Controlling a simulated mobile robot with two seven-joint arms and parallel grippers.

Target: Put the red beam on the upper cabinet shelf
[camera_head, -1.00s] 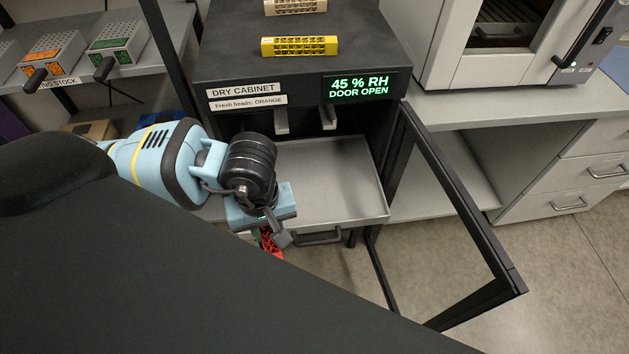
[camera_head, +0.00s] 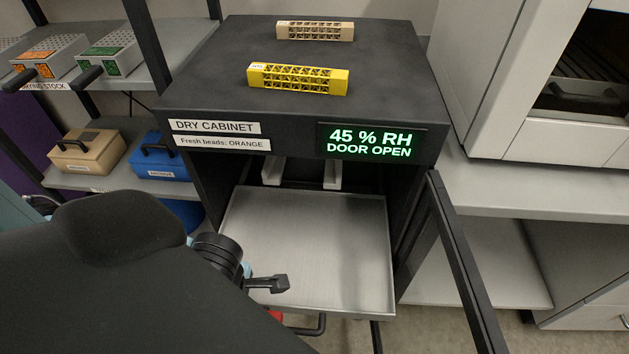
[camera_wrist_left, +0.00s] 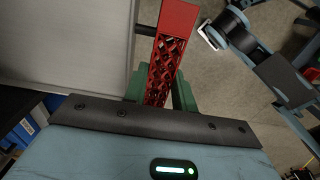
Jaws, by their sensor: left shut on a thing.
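The red beam (camera_wrist_left: 165,70), a lattice bar with a solid red end, stands between the green finger pads of my left gripper (camera_wrist_left: 160,94) in the left wrist view. The gripper is shut on it. In the head view my left gripper (camera_head: 270,284) is at the front left edge of the metal shelf, and only a bit of the red beam (camera_head: 275,314) shows below it. The black dry cabinet (camera_head: 290,110) is open. Its metal shelf (camera_head: 310,245) sticks out at the front and is empty. My right gripper is not in view.
The open cabinet door (camera_head: 462,255) stands to the right of the shelf. A yellow lattice beam (camera_head: 298,78) and a beige one (camera_head: 315,31) lie on the cabinet top. A tan box (camera_head: 88,155) and a blue box (camera_head: 160,163) stand on a rack at left.

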